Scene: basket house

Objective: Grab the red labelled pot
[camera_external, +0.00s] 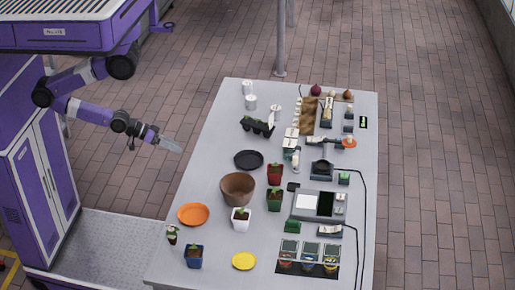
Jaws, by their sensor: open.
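A small red pot (274,174) with a green plant in it stands upright on the grey table (215,150), right of the middle. A label on it is too small to make out. Several small containers also stand in a rack at the table's near end, and the left one (287,264) looks partly red. My gripper (174,146) is open and empty. It is at the table's left edge, left of the red pot and apart from it.
A black dish (248,159), a brown pot (237,189), a green pot (274,199) and a white pot (241,218) stand near the red pot. An orange dish (194,214) and a blue pot (195,256) are nearer. Devices crowd the right side.

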